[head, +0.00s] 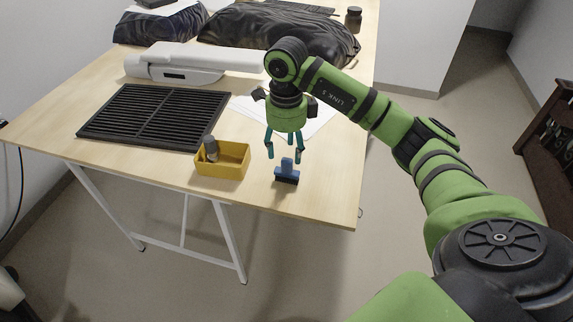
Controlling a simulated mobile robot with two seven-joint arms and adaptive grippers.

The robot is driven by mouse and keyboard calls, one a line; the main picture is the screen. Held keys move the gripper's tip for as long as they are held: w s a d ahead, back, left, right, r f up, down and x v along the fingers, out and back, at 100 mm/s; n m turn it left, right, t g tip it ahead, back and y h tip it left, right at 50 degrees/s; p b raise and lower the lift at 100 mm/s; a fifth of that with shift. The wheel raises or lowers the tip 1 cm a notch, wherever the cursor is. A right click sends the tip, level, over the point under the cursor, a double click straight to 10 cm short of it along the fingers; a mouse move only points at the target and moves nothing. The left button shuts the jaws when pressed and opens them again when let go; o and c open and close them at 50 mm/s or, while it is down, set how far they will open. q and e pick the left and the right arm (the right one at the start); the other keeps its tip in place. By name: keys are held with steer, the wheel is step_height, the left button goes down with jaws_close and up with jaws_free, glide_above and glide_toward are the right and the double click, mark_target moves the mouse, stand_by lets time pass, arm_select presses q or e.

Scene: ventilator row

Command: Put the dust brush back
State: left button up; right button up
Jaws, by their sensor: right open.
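The dust brush (287,171), with a blue handle and dark bristles, stands handle up on the table's front part, near its right corner. My right gripper (284,153) hangs above and just behind it, pointing down. Its fingers are apart with nothing between them, and it does not appear to touch the brush. A yellow bin (222,170) stands left of the brush with a dark grey cylindrical object (210,148) in it. My left gripper is out of view.
The wooden table (325,195) also bears a black slatted grille (153,117), a white device (190,62), white paper (318,112), dark draped bundles (280,35) and a small dark jar (353,19). Bare tabletop lies right of the brush. A dark wooden shelf (550,130) stands at the far right.

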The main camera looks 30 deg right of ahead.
steer(key=shift+r, duration=1.45)
steer(key=shift+r, duration=0.1)
